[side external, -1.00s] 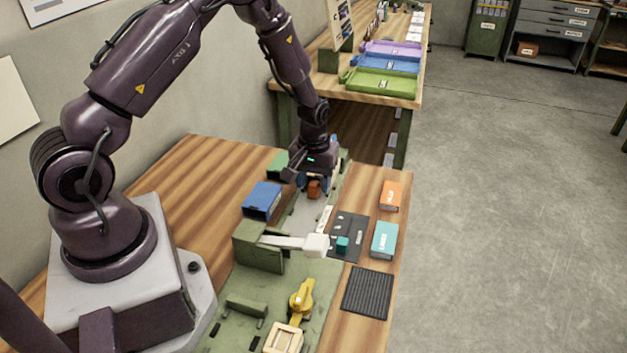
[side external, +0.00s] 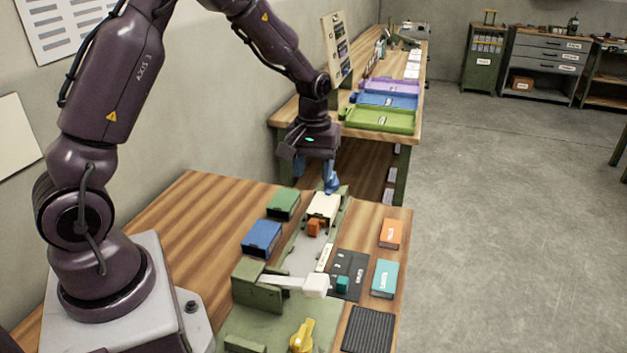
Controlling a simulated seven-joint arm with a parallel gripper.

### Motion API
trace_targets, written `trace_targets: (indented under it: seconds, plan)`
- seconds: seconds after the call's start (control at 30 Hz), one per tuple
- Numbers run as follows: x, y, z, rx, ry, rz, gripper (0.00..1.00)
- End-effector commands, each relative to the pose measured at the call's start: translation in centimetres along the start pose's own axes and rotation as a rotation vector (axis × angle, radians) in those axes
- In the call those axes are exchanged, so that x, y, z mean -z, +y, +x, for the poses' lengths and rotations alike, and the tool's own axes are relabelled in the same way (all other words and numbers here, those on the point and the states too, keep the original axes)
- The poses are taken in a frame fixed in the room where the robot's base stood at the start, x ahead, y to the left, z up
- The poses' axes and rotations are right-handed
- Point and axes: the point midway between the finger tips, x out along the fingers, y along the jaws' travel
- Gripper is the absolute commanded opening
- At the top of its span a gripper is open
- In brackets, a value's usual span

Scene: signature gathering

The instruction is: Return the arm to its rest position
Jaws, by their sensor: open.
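My gripper (side external: 314,168) is raised over the far end of the work table, pointing down, with its jaws apart. A blue piece (side external: 331,178) shows just below and to the right of it; I cannot tell whether it is part of the gripper or a separate thing behind it. Below the gripper, a white box (side external: 323,206) sits on the green fixture, with an orange block (side external: 314,228) at its near side. No held object is clear to see.
A blue bin (side external: 262,238) and a green bin (side external: 283,204) stand left of the fixture. A white-ended lever (side external: 315,286) extends from a green block. Orange (side external: 390,233) and teal (side external: 384,279) boxes lie at right. Coloured trays (side external: 380,119) sit on the back table.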

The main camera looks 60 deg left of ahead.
Motion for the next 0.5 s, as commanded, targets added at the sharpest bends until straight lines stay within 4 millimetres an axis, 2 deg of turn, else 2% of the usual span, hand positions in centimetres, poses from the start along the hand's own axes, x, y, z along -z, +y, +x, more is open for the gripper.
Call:
trace_targets:
  seconds: [0.37,0.47,0.5]
  plan:
    - [-0.1,0.0,-0.1,0.002,-0.003,0.024,0.49]
    - [-2.0,-0.9,0.5,0.027,-0.056,0.103,0.49]
    - [-2.9,-1.1,-0.3,0.024,-0.059,0.14,0.49]
